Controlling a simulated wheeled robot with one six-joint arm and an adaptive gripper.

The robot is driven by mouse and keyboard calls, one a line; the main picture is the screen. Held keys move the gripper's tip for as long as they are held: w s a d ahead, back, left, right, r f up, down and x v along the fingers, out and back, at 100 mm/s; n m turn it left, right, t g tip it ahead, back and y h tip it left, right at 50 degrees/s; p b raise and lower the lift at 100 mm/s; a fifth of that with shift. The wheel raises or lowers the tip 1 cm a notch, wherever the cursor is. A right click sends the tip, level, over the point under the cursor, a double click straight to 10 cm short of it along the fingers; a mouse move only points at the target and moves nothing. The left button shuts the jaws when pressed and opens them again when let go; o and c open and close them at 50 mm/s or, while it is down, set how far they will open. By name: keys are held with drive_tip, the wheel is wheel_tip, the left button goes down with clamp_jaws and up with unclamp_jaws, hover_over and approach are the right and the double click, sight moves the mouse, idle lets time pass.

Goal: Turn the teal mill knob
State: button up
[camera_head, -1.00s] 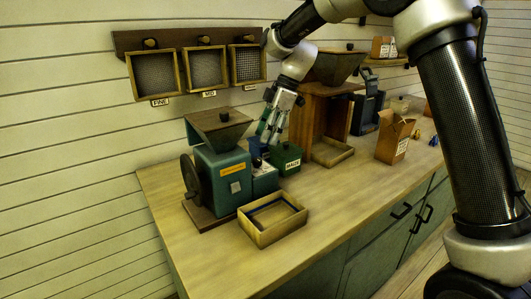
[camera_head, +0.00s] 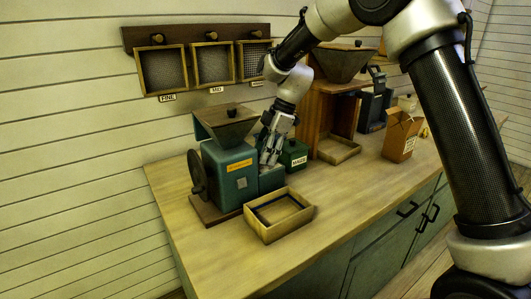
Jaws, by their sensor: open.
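The teal mill (camera_head: 226,176) stands on a wooden base at the left of the counter, with a dark hopper (camera_head: 228,122) on top and a dark wheel (camera_head: 196,172) on its left side. An orange label sits on its front. My gripper (camera_head: 268,163) points down at the right side of the teal mill, above a lower teal part (camera_head: 271,180). Its fingers are open. I see no knob clearly; one there would be hidden behind my fingers. I cannot tell whether the fingers touch the mill.
A wooden tray (camera_head: 272,235) lies in front of the mill. A green labelled box (camera_head: 294,155) is close right of my gripper. A wooden mill (camera_head: 318,110), a paper bag (camera_head: 399,136) and a dark blue mill (camera_head: 373,108) stand farther right. Framed sieves (camera_head: 162,94) hang behind.

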drive_tip(key=c, duration=1)
drive_tip(key=shift+m, duration=0.3)
drive_tip(key=m+t, duration=0.2)
drive_tip(key=m, duration=0.3)
drive_tip(key=shift+s, duration=0.15)
drive_tip(key=m+t, duration=0.1)
drive_tip(key=m, duration=0.2)
drive_tip(key=m+t, duration=0.1)
drive_tip(key=m, duration=0.2)
drive_tip(key=shift+h, duration=0.3)
drive_tip(key=shift+m, duration=0.3)
drive_tip(key=o, duration=1)
drive_tip(key=shift+s, duration=0.1)
